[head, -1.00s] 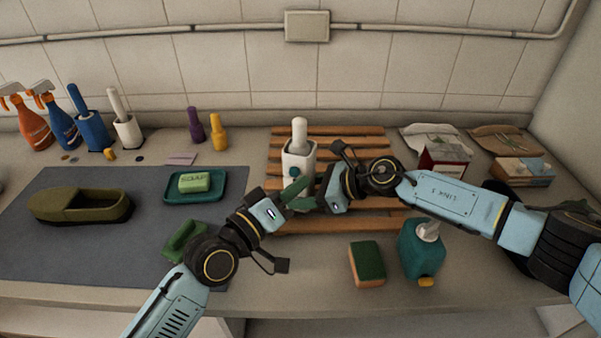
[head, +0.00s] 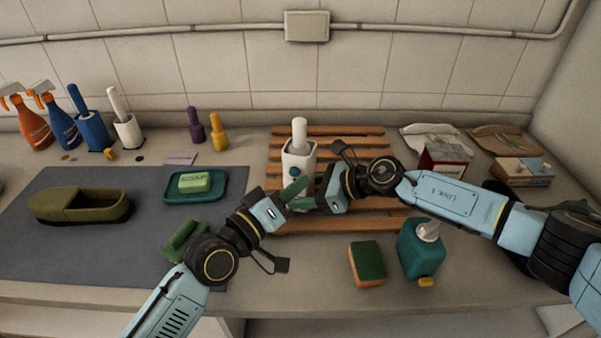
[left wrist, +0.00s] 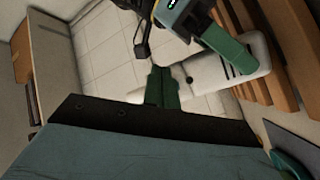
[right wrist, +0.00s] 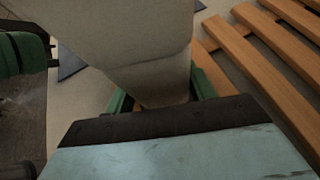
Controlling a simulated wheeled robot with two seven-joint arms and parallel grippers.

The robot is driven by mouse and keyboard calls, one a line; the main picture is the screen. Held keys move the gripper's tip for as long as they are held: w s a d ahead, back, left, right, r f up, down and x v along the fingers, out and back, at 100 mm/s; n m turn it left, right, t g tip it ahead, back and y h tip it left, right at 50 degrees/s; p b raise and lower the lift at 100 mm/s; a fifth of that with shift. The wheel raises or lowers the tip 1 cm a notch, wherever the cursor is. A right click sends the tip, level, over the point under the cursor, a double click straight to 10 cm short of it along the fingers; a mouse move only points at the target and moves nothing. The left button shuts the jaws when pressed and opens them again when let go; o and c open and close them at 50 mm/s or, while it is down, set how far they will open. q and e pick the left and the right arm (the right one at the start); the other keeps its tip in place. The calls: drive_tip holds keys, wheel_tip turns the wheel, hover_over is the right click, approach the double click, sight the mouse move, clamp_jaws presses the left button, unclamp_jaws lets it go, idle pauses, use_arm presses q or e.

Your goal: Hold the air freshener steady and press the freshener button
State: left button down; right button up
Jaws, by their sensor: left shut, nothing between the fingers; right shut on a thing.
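The wooden rack (head: 330,132) lies under and behind the grippers. A sponge (head: 367,264) and a teal pump bottle (head: 420,250) stand at the front right. A soap dish (head: 207,196) and a green brush-like item (head: 183,240) lie left of my left gripper.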

use_arm(q)
drive_tip(key=shift+w, duration=0.15)
drive_tip(key=shift+w, duration=0.4)
idle(0.4)
drive_tip(key=shift+s, duration=0.6)
drive_tip(key=s, duration=0.6)
drive_tip(key=shift+d, duration=0.1)
